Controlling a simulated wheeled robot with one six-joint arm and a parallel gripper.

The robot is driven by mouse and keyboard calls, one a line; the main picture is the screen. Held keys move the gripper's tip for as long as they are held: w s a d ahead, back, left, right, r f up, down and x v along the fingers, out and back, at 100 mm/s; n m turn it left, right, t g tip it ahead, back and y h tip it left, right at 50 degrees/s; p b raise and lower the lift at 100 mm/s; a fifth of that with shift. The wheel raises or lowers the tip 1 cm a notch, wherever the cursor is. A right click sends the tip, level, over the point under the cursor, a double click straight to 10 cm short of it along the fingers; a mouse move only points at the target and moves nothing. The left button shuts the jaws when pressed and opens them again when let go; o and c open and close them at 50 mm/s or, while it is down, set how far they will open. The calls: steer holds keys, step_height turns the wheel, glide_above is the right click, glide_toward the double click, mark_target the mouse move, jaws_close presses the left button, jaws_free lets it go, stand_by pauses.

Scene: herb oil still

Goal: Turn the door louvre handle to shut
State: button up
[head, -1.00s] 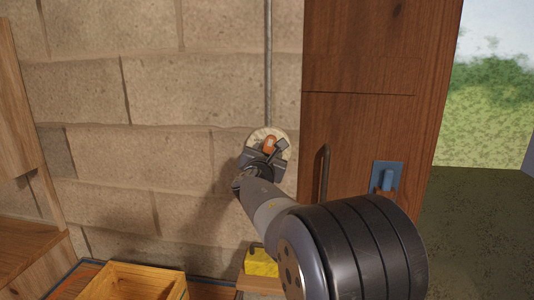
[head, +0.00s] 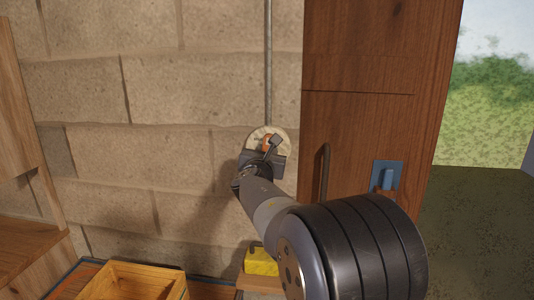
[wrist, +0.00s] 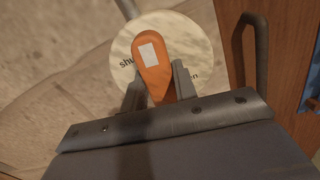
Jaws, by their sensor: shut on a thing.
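The louvre handle is an orange lever (wrist: 152,62) with a white patch, on a pale round plate (wrist: 188,38) on the stone wall. The plate carries lettering that reads partly "shu" on the left and "en" on the right. In the wrist view the lever's wide end points up and slightly left, between the two words. My gripper (wrist: 160,85) is shut on the lever, one finger on each side of it. In the head view the plate (head: 258,135) shows above my gripper (head: 266,152), and only a little of the orange lever is visible.
A wooden door (head: 360,60) with a dark vertical pull handle (head: 325,175) and a blue latch plate (head: 387,174) stands right of the plate. A grey pipe (head: 268,70) runs up the wall. A wooden box (head: 130,285) and a yellow block (head: 262,261) are below.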

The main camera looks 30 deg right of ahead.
steer(key=shift+n, duration=0.9)
steer(key=o, duration=1)
steer(key=shift+c, duration=0.2)
steer(key=b+v, duration=0.1)
steer(key=v, duration=1)
steer(key=shift+w, duration=0.2)
steer(key=p+x, duration=0.1)
steer(key=x, duration=0.9)
steer(key=shift+w+d, duration=0.2)
steer(key=shift+d, duration=0.1)
